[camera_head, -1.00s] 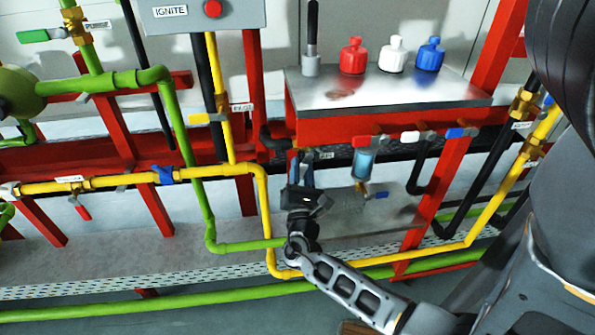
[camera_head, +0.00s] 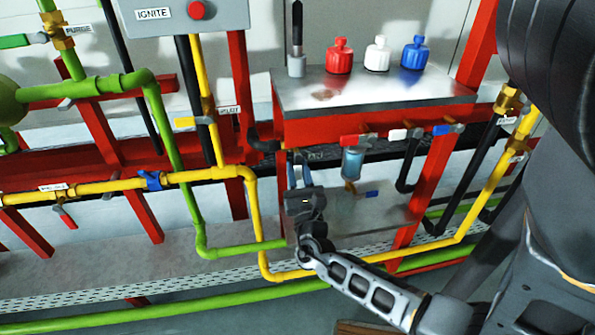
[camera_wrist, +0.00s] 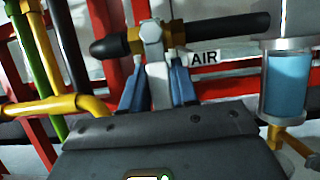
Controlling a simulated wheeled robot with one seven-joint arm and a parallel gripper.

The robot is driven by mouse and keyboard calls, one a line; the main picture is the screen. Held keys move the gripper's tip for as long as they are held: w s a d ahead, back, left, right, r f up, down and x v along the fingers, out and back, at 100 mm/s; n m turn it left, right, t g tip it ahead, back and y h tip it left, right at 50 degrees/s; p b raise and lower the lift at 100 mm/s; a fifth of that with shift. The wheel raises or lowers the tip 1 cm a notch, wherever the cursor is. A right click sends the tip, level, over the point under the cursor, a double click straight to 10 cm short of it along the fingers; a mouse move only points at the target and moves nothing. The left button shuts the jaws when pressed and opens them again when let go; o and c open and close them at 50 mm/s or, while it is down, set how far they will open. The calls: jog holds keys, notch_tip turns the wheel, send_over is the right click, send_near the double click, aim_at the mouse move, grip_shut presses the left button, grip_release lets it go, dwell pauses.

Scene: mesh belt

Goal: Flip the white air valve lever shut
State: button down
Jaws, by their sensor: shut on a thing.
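The white air valve lever (camera_wrist: 157,84) hangs down from a pale valve nut (camera_wrist: 150,32) in the wrist view, left of the AIR label (camera_wrist: 204,57). My gripper (camera_wrist: 157,86) has its two blue fingers on either side of the lever and is shut on it. In the head view my gripper (camera_head: 299,172) is under the left front of the metal-topped bench. There the fingers and dark pipe hide most of the lever.
A blue filter bowl (camera_wrist: 289,85) hangs right of the valve. A yellow pipe (camera_head: 257,215) and a green pipe (camera_head: 190,190) run close to my gripper's left. The red bench frame (camera_head: 325,131) is just above. Red, white and blue bottles stand on the bench top (camera_head: 375,93).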

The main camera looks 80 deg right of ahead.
jog(key=shift+s+f, duration=0.1)
jog(key=c, duration=1)
grip_release()
jog(key=shift+o, duration=0.2)
jog(key=v, duration=0.7)
jog(key=shift+a+b, duration=0.35)
jog(key=shift+b, duration=0.05)
jog(key=shift+s+f, duration=0.1)
jog(key=shift+f, duration=0.05)
